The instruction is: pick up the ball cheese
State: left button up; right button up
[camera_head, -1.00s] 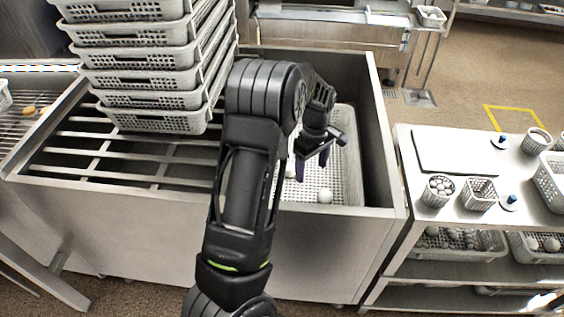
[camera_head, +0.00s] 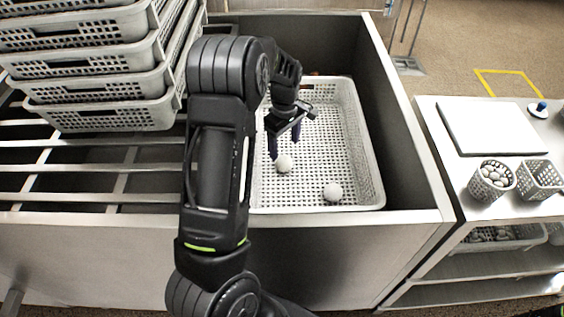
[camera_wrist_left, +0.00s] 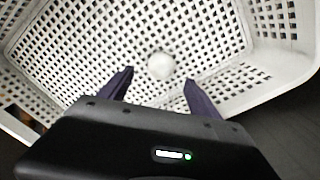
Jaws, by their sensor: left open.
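Two pale round ball cheeses lie on the floor of a white perforated basket (camera_head: 365,150). One ball cheese (camera_head: 284,163) is close to the fingers of my left gripper (camera_head: 284,150). The other ball cheese (camera_head: 333,192) lies near the basket's front right corner. In the left wrist view, one ball cheese (camera_wrist_left: 161,66) shows ahead of and between the two open fingers (camera_wrist_left: 160,88), not gripped. My left gripper is open, pointing down into the basket. My left arm hides the basket's left part. My right gripper is not in view.
The basket sits inside a deep metal bin (camera_head: 405,160) with high walls. Stacked white baskets (camera_head: 100,110) stand at the left on a metal rack (camera_head: 90,183). A side table at the right holds a white board (camera_head: 497,128) and small perforated cups (camera_head: 492,181).

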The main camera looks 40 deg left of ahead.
aim_at(284, 159)
pick_arm(q)
jog(key=shift+f, duration=1.35)
jog(key=shift+s+f, duration=0.1)
jog(key=shift+f, duration=2.5)
jog(key=c, duration=1.4)
jog(key=shift+c, duration=0.2)
jog(key=shift+r, duration=0.1)
notch_tip(284, 159, up, 10)
jog(key=shift+f, duration=0.1)
